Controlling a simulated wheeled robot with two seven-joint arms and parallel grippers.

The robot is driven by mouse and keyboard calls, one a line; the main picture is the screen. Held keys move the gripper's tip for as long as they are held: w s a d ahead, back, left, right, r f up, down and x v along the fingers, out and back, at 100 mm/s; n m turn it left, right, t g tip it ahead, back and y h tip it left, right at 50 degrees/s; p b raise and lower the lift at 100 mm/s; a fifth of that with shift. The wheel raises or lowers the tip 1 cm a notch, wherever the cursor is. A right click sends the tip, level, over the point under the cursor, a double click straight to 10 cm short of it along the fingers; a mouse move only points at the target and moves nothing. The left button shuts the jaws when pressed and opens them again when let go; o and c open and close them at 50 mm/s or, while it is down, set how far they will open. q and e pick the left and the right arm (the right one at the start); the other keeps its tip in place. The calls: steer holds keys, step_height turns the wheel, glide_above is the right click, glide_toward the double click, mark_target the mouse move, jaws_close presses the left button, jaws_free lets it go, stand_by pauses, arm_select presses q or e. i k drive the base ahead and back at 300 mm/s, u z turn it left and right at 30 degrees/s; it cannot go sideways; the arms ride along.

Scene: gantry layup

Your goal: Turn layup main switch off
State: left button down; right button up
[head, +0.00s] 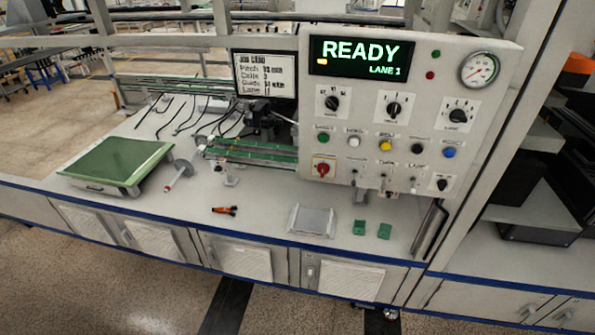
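The control panel (468,78) stands at the right of the workbench. Its display (361,57) reads "READY" and "LANE 1" in green. A red rotary switch (323,168), which looks like the main switch, sits at the panel's lower left; its label is too small to read. I cannot tell its exact position. Three black selector knobs sit in a row, the middle one (394,108) under the display. A smaller black knob (442,184) is at the lower right. Neither of my grippers shows in the head view.
A row of coloured buttons, including a yellow one (386,146), crosses the panel above small toggles. On the bench lie a green-topped box (118,160), an orange-handled tool (225,211), a metal tray (311,221) and two green blocks (359,227). The bench front before the panel is mostly clear.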

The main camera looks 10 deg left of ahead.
mark_target(322, 169)
steer(key=z, duration=2.15)
steer(key=i, duration=0.5)
steer(key=u, duration=1.3)
